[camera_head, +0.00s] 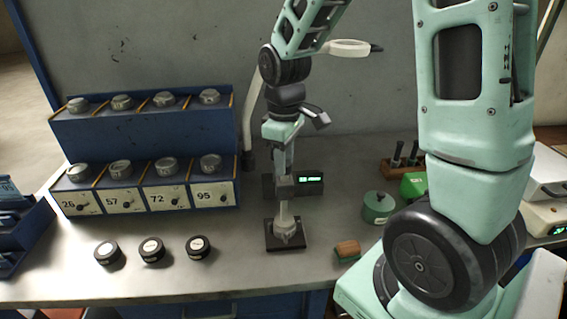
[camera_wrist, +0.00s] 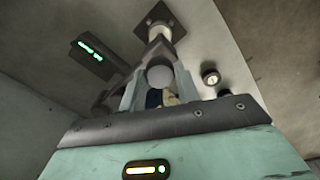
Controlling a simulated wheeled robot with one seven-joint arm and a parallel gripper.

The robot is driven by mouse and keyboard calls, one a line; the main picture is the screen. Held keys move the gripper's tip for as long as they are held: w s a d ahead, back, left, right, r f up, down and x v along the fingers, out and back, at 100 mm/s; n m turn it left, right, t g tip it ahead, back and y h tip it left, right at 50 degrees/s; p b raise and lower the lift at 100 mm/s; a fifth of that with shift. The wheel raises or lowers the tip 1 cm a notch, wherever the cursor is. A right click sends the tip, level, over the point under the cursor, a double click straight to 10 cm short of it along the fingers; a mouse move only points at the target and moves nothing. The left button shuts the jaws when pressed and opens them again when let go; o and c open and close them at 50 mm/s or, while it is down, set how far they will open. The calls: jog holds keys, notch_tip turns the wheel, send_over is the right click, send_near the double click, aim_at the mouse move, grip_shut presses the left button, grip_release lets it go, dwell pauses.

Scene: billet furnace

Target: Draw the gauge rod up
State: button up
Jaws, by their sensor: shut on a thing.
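The gauge stands upright on the bench, with a square black base (camera_head: 270,247), a pale lower stem (camera_head: 286,213) and a dark block with a green-lit readout (camera_head: 310,178) on its right. My gripper (camera_head: 284,165) points down over it, and its fingers are shut on the top of the gauge rod. In the wrist view, the rod's round grey end (camera_wrist: 160,77) sits between the two fingertips of my gripper (camera_wrist: 160,85). The readout (camera_wrist: 90,50) and the base (camera_wrist: 160,20) also show there. The gripped part is largely hidden in the head view.
A blue two-tier rack (camera_head: 145,150) with several round metal pieces and numbered cards stands to the left. Three black discs (camera_head: 152,250) lie in front of it. A green lidded pot (camera_head: 378,207) and a brown-topped block (camera_head: 347,250) are close on the right.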

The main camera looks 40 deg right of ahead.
jog(key=shift+r+p, duration=3.5)
jog(key=shift+r, duration=0.45)
jog(key=o, duration=0.8)
jog(key=shift+f, duration=0.1)
notch_tip(320, 180, up, 6)
jog(key=p, duration=0.5)
